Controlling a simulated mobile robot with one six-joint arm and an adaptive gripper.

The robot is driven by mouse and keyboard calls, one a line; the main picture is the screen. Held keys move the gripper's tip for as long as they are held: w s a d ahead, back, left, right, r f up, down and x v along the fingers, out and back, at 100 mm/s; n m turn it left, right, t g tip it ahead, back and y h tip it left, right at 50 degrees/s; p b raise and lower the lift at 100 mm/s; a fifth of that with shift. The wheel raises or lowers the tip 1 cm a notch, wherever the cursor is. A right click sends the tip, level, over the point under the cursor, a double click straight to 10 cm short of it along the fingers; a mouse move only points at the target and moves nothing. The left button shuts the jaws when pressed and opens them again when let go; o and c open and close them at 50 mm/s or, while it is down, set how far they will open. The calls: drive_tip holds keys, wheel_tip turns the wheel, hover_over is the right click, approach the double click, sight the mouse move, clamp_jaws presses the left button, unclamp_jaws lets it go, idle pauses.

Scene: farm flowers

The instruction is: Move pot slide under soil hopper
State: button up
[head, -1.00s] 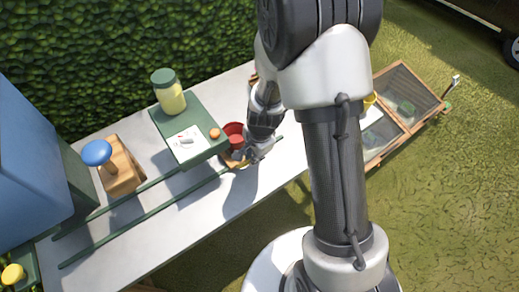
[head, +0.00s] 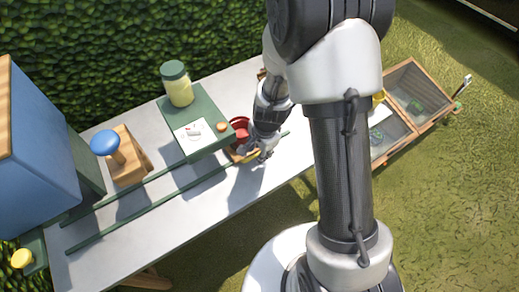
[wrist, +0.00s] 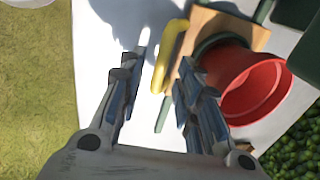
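The pot slide is a wooden plate (wrist: 205,22) with a yellow handle (wrist: 171,55); it sits at the right end of two green rails and also shows in the head view (head: 236,155). A red pot (wrist: 258,88) stands on it, also seen in the head view (head: 240,126). My gripper (wrist: 164,58) is open, with the handle between its fingertips, nearer the right finger. Whether it touches is unclear. In the head view my gripper (head: 262,156) is beside the slide. A big blue box (head: 35,150), apparently the soil hopper, stands at the far left.
A green box (head: 205,112) with a yellow jar and dial stands over the rails, left of the pot. A blue-knobbed wooden stamp (head: 122,160) is further left. A hedge borders the back; wooden frames (head: 410,100) stand at right. The table front is clear.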

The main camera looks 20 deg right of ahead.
wheel_tip(320, 180, up, 12)
drive_tip(key=s, duration=0.2)
drive_tip(key=shift+d+f, duration=0.15)
drive_tip(key=shift+d, duration=0.2)
